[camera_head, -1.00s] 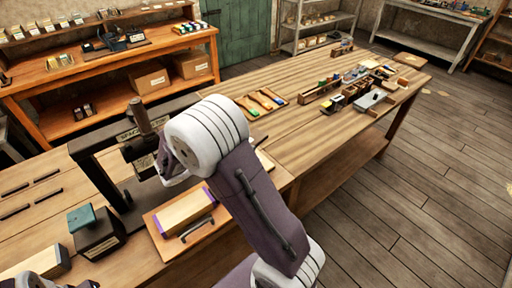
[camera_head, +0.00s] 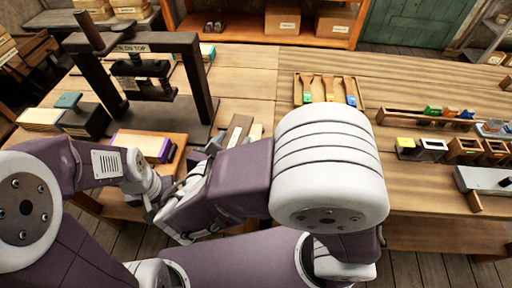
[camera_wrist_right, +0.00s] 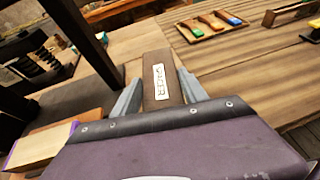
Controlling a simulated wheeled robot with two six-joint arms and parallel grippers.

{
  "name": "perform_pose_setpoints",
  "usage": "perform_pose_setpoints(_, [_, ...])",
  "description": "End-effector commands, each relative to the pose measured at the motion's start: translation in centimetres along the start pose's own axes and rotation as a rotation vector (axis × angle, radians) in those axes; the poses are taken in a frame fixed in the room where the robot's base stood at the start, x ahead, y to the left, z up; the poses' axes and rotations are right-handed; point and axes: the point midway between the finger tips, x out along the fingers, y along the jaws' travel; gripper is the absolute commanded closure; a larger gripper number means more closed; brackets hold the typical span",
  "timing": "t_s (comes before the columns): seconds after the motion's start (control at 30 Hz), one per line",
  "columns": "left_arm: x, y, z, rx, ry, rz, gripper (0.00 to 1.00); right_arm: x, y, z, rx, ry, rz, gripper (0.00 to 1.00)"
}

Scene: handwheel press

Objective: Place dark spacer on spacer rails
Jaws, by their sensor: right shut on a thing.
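The dark spacer (camera_head: 238,129) is a dark brown block with a pale label. In the right wrist view the spacer (camera_wrist_right: 161,77) lies between the two grey fingers of my right gripper (camera_wrist_right: 158,95), which is shut on it. In the head view my right gripper (camera_head: 225,142) is partly covered by its own arm, to the right of the press (camera_head: 200,75). My left arm's wrist is low on the left, beside the right forearm; its fingers cannot be made out. I cannot clearly pick out the spacer rails; the press has dark horizontal parts under its labelled top.
A pale block with purple ends (camera_head: 140,143) sits on a wooden board (camera_head: 181,142) in front of the press. A tool tray (camera_head: 358,90) and small bins (camera_head: 463,148) lie to the right. Bare tabletop lies between.

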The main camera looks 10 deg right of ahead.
Motion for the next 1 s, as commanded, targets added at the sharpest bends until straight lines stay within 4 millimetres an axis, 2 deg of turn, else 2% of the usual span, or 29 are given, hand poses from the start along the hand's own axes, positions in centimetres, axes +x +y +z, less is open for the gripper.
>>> perform_pose_setpoints(0.03, [0.6, 0.0, 0.1, 0.000, 0.000, 0.000, 0.38, -0.8, 0.7, -0.8, -0.013, 0.000, 0.037, 0.93])
perform_pose_setpoints(0.2, [1.2, 0.0, 0.1, 0.000, 0.000, 0.000, 0.38, -3.1, 2.1, -2.0, -0.047, 0.000, 0.117, 0.93])
perform_pose_setpoints(0.33, [1.3, 0.0, 0.1, 0.000, 0.000, 0.000, 0.38, -3.8, 2.5, -2.4, -0.058, -0.001, 0.143, 0.93])
perform_pose_setpoints(0.43, [1.4, 0.0, 0.1, 0.000, 0.000, 0.000, 0.38, -3.4, 2.6, -2.5, -0.058, -0.001, 0.142, 0.93])
perform_pose_setpoints(0.53, [2.0, -0.1, 0.2, 0.000, 0.000, 0.000, 0.38, -1.2, 3.0, -3.0, -0.058, -0.002, 0.135, 0.93])
perform_pose_setpoints(0.7, [3.2, -0.1, 0.3, 0.000, 0.000, 0.000, 0.38, 4.2, 4.5, -4.1, -0.059, -0.002, 0.132, 0.93])
perform_pose_setpoints(0.8, [3.6, -0.1, 0.4, 0.000, 0.000, 0.000, 0.38, 6.8, 5.3, -4.5, -0.057, 0.000, 0.134, 0.93])
perform_pose_setpoints(0.9, [3.8, -0.1, 0.4, 0.000, 0.000, 0.000, 0.38, 8.5, 6.0, -4.7, -0.058, 0.000, 0.138, 0.93])
perform_pose_setpoints(1.0, [3.8, -0.1, 0.4, 0.000, 0.000, 0.000, 0.38, 9.2, 6.2, -4.7, -0.058, -0.001, 0.141, 0.93])
